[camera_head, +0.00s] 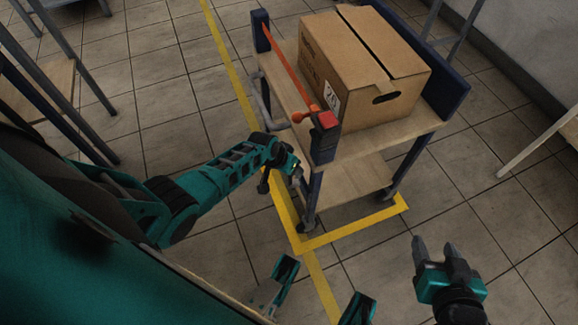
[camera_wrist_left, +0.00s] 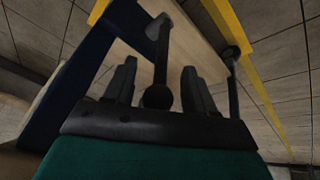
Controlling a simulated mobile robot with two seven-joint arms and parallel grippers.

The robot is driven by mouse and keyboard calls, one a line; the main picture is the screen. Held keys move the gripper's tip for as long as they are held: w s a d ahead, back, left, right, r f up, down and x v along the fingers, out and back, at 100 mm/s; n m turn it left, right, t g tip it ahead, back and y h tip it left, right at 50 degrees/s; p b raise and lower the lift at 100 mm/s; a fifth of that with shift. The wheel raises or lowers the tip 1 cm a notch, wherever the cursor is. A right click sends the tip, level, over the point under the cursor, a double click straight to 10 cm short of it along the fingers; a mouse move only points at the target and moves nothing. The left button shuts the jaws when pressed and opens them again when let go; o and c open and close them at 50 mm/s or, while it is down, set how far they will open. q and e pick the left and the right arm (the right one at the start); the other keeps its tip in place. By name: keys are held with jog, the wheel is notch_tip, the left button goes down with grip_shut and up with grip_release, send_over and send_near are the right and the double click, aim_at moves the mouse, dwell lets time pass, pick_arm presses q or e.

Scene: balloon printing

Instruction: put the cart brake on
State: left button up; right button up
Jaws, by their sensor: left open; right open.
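The cart (camera_head: 352,146) has wooden shelves, dark blue end panels and an orange-red bar (camera_head: 287,68) along its left side. A short orange lever with a round knob (camera_head: 297,117) sticks out near a red block (camera_head: 328,119) at the front post. My left gripper (camera_head: 292,167) is just below and left of that post, partly hard to make out. In the left wrist view its fingers (camera_wrist_left: 158,75) are open, with a dark rod ending in a round knob (camera_wrist_left: 158,97) between them. I cannot tell whether they touch it. My right gripper (camera_head: 434,245) is open and empty, away from the cart.
A cardboard box (camera_head: 365,65) stands on the cart's top shelf. Yellow floor tape (camera_head: 355,232) runs around the cart's front corner. Metal-framed racks stand at the far left, and a pale leg (camera_head: 535,145) of other furniture at the right.

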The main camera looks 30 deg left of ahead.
pick_arm(q)
jog(key=shift+c, duration=0.4)
grip_shut()
jog(key=shift+s+d+r+t+y+p, duration=0.15)
jog(key=shift+s+d+t+y+p, duration=0.3)
jog(key=shift+p, duration=0.45)
jog(key=shift+s+d+y+p, duration=0.25)
jog(key=shift+y+p, duration=0.05)
jog(key=shift+y, duration=0.05)
jog(key=shift+s+d+f+m+t+y+b, duration=0.3)
jog(key=shift+s+d+m+t+y+b, duration=0.15)
jog(key=shift+d+t+y, duration=0.4)
jog(key=shift+a, duration=0.2)
